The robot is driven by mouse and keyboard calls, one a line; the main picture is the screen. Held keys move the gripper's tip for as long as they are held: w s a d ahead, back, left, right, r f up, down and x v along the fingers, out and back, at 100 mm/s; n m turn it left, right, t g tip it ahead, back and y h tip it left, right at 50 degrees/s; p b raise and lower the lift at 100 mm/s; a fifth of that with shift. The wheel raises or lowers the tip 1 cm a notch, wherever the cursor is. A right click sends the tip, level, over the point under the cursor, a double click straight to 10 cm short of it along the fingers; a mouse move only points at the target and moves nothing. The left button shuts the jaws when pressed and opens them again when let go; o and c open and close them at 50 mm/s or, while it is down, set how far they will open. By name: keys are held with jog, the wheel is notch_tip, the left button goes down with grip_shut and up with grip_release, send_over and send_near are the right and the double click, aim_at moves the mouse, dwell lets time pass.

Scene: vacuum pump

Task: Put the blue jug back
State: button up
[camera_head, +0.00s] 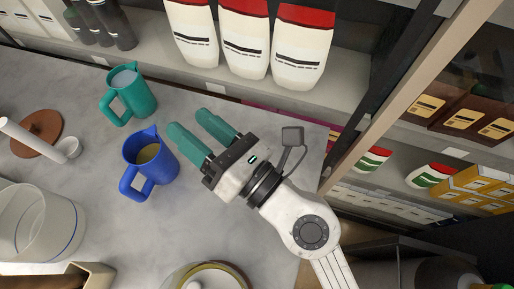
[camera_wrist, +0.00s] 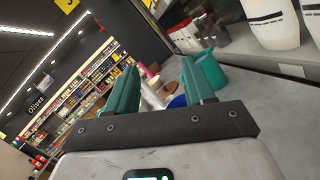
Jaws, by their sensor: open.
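The blue jug (camera_head: 160,170) stands upright on the grey counter, with a yellowish liquid or bottom showing inside and its handle to the lower left. My gripper (camera_head: 192,133) is open and empty, just to the right of the blue jug and apart from it. Its teal fingers point to the upper left. In the wrist view, part of the blue jug (camera_wrist: 177,101) shows between the fingers, low and mostly hidden. A green jug (camera_head: 130,97) with pale contents stands behind the blue one; it also shows in the wrist view (camera_wrist: 208,72) beside the right finger.
A clear container (camera_head: 38,225) stands at the lower left. A brown disc (camera_head: 40,133) with a white-handled tool lies at the left. A round glass vessel (camera_head: 210,275) is at the bottom. White bags with red tops (camera_head: 245,40) line the back shelf.

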jog(key=w+d+r+m+t+h, duration=0.2)
jog(key=d+m+t+h, duration=0.2)
jog(key=d+m, duration=0.2)
jog(key=w+d+r+m+t+h, duration=0.1)
jog(key=w+d+m+t+h, duration=0.2)
jog(key=d+m, duration=0.35)
jog(key=d+f+m+g+h, duration=0.2)
jog(key=d+f+m+h, duration=0.1)
jog(key=d+m+h, duration=0.5)
jog(key=d+f+m+g+h, duration=0.1)
jog(key=d+f+m+h, duration=0.2)
jog(key=d+m+h, duration=0.5)
jog(key=s+d+f+m+g+y, duration=0.1)
jog(key=s+d+f+m+g, duration=0.3)
jog(key=f, duration=0.3)
jog(key=s+d+f+m+g+y, duration=0.2)
jog(key=d+f+m+g, duration=0.15)
jog(key=d+f, duration=0.35)
jog(key=s+a+f+m+g+y, duration=0.2)
jog(key=s+f+g, duration=0.2)
jog(key=s+f, duration=0.2)
jog(key=s+a+f+m+g+y, duration=0.1)
jog(key=s+a+f+g+y, duration=0.2)
jog(key=s+f+g, duration=0.2)
jog(key=s+f, duration=0.1)
jog(key=s, duration=0.2)
jog(key=shift+s+a+m, duration=0.25)
jog(key=shift+s+m, duration=0.05)
jog(key=shift+m, duration=0.1)
